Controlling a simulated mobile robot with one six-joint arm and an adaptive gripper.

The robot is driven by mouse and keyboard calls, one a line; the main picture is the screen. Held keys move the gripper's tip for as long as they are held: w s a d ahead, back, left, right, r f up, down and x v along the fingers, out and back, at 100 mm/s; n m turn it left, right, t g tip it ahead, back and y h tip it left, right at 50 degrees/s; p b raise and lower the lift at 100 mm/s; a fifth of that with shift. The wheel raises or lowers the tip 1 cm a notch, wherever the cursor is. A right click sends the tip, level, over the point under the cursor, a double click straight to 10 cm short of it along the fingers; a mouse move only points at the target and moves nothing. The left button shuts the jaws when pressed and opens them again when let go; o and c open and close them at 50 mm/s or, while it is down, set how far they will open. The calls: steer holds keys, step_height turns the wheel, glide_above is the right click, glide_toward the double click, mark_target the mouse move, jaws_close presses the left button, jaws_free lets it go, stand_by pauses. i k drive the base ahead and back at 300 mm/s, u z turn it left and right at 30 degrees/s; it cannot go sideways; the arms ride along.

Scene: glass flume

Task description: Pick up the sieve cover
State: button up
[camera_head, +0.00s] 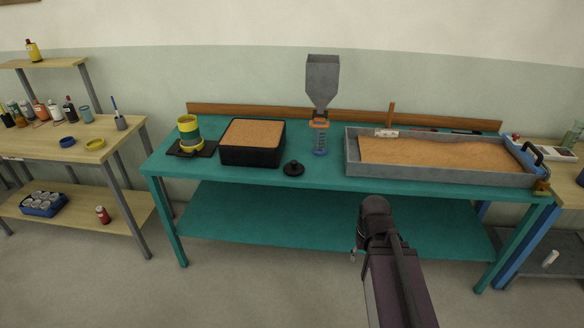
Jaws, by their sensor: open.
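A yellow and green sieve stack (189,133) stands on a dark flat base at the table's left end. My dark arm rises from the bottom right, in front of the table, and ends right of and below the cover in the picture. My gripper cannot be made out; the arm hides it or it is out of frame.
A black box of sand (251,157) is left of the cover. A grey hopper (322,80) stands above an orange-topped blue cylinder (320,139) behind it. A long grey sand tray (440,178) fills the right. A wooden bench (110,137) stands left.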

mark_target(293, 169)
steer(key=i, duration=0.9)
steer(key=z, duration=0.05)
